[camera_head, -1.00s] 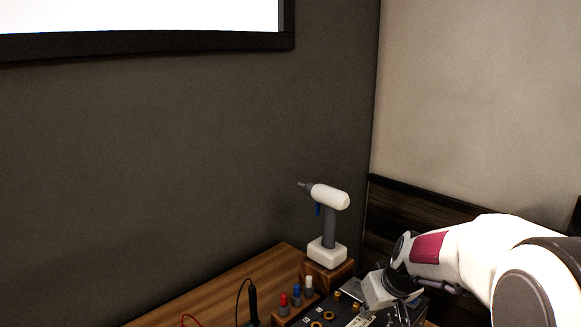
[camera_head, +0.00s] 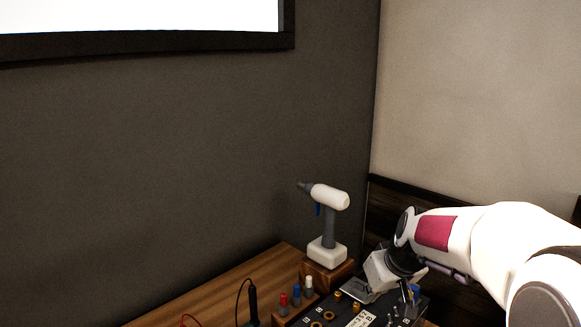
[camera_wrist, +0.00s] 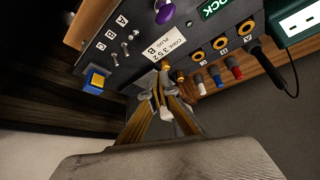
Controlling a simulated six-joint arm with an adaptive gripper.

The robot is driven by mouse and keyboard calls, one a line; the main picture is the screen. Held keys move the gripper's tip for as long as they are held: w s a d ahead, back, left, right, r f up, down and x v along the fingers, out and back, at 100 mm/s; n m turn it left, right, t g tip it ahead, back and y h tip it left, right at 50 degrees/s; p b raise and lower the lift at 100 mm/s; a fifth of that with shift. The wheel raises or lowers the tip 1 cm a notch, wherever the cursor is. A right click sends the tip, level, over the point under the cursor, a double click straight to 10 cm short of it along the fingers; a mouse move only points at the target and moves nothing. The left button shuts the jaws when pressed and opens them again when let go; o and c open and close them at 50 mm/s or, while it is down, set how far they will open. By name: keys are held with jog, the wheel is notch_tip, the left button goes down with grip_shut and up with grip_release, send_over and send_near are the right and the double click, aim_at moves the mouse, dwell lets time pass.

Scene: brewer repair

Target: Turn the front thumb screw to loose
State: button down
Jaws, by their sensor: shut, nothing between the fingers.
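My gripper (camera_wrist: 160,80) is shut and empty. In the wrist view its fingertips are close to two small brass pieces that look like thumb screws, one (camera_wrist: 177,75) just right of the tips and one (camera_wrist: 164,63) just beyond them. I cannot tell whether the tips touch either. In the head view two brass screws, one (camera_head: 337,296) and one (camera_head: 357,307), stand on the dark panel beside a pale metal plate (camera_head: 358,290). I cannot tell which is the front one or how far either is turned. My gripper (camera_head: 374,287) is above the plate's right side there, its tips hard to make out.
The panel carries a yellow-blue button (camera_wrist: 96,80), toggle switches (camera_wrist: 120,47), a purple knob (camera_wrist: 164,12) and brass sockets (camera_wrist: 220,43). White, blue and red plugs (camera_head: 296,291) stand beside it. A white driver tool (camera_head: 329,225) stands on a wooden block. A black probe (camera_head: 253,305) is left.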

aim_at(356, 307)
jog(key=shift+r, duration=0.75)
jog(key=shift+s+a+r, duration=0.1)
jog(key=shift+a+r, duration=0.4)
jog(key=shift+a, duration=0.35)
jog(key=shift+f, duration=0.15)
jog(key=shift+f, duration=3.4)
jog(key=shift+w, duration=0.25)
